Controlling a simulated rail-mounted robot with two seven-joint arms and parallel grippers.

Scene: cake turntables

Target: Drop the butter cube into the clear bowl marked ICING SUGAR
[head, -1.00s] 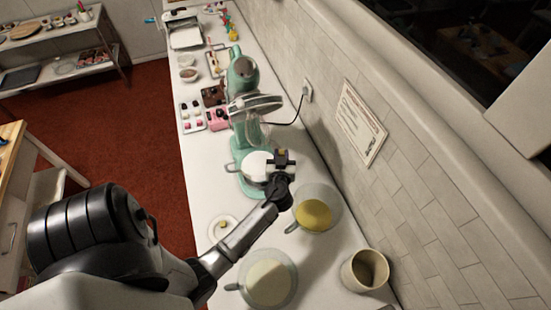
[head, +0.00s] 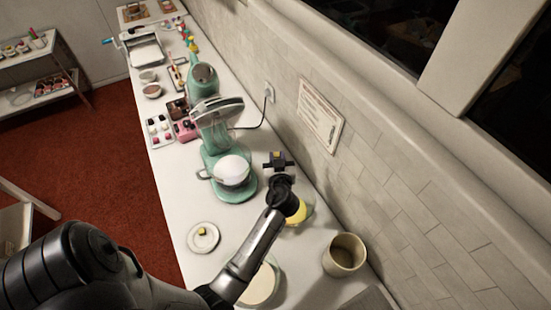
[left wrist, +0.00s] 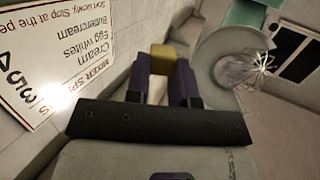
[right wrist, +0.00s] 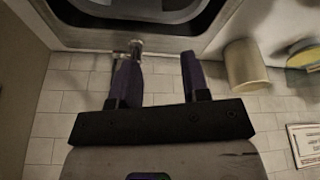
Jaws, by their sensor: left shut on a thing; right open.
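My left gripper (head: 278,158) is shut on a small yellow butter cube (left wrist: 163,57), held above the counter between the mixer and the wall. A clear bowl with pale contents (head: 262,287) stands at the bottom of the head view, partly behind my left arm. Another clear bowl with yellow contents (head: 300,212) is mostly hidden by the arm. I cannot read a label on either bowl. A second yellow cube (head: 202,231) lies on a white saucer (head: 204,246). My right gripper (right wrist: 158,75) is open and empty in the right wrist view.
A green stand mixer (head: 212,150) with a white-filled bowl (head: 232,172) stands left of my left gripper. A beige pot (head: 345,255) stands near the wall. A wall placard (head: 320,116) hangs at the right. The counter around the saucer is clear.

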